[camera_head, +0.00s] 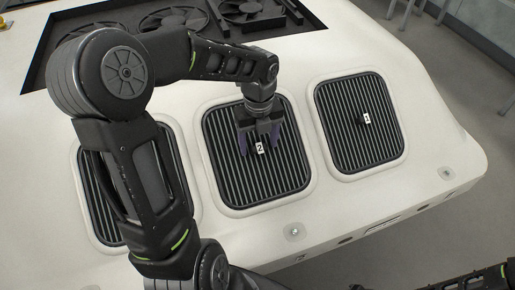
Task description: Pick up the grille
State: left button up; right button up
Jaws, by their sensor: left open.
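Three dark slatted grilles sit in rounded frames in the white housing. The middle grille (286,180), with a label "2", lies under my left gripper (259,146). The gripper points down with its fingers apart, one on each side of the area by the label, and looks empty. Whether the fingertips touch the grille I cannot tell. The right grille (358,141), labelled "1", is uncovered. The left grille (104,217) is largely hidden behind my left arm. My right gripper is not visible; only part of a dark arm shows at the bottom right.
A recessed black bay with several fans (243,12) lies at the back of the white housing (440,150). Its right edge drops to a grey floor (490,100). Chair legs stand at the top right. The surface around the right grille is clear.

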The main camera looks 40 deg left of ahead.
pick_arm(q)
jog(key=shift+c, duration=0.4)
jog(key=c, duration=1.2)
